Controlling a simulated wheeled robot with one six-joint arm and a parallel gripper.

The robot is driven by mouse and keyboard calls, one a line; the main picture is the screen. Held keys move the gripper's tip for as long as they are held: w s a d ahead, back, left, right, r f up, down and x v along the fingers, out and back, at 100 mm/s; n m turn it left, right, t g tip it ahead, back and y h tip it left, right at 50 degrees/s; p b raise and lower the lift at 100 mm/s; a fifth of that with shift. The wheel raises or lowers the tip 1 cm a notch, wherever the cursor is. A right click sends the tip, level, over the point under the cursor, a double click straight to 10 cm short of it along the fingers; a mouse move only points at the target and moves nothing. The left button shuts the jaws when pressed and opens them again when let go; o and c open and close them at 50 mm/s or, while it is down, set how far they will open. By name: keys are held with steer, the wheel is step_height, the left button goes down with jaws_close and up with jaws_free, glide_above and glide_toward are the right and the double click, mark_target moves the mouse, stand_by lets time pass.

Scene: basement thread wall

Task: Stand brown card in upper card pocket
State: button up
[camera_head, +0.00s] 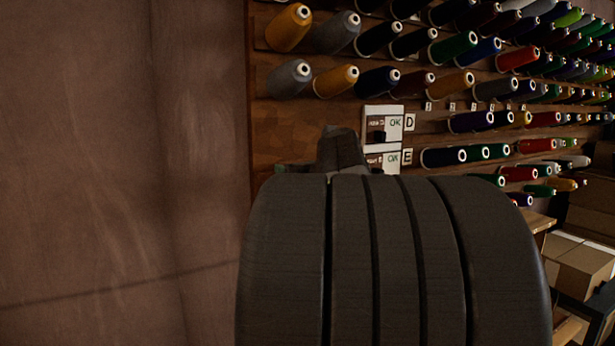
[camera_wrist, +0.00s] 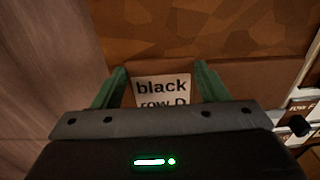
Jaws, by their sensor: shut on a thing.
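My gripper (camera_wrist: 162,84) has green fingers shut on a card (camera_wrist: 163,88) in the wrist view. The card's white face reads "black row D"; its lower part is hidden behind the gripper body. Brown shows along its top edge. The card is in front of a brown wooden board. The upper card pocket (camera_head: 393,112), marked OK beside letter D, is on the wall just right of my wrist. A lower pocket (camera_head: 393,160), beside letter E, is partly covered by my arm. Pocket panels (camera_wrist: 301,106) show at the wrist view's right edge.
Rows of thread cones (camera_head: 455,45) on pegs stick out from the wooden wall board (camera_head: 275,130) above and right of the pockets. A plain brown wall (camera_head: 100,160) is clear at left. Cardboard boxes (camera_head: 585,270) stand at lower right.

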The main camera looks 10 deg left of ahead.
step_height(320, 180, down, 8)
steer(key=b, duration=0.7)
steer(key=shift+w+f, duration=0.1)
steer(key=shift+f, duration=0.05)
stand_by(0.7)
steer(key=shift+f, duration=0.2)
steer(key=o, duration=0.8)
steer(key=b+v, duration=0.2)
steer(key=v, duration=1.1)
steer(key=shift+s+d+b, duration=0.25)
steer(key=shift+s+b, duration=0.05)
steer(key=shift+s, duration=0.05)
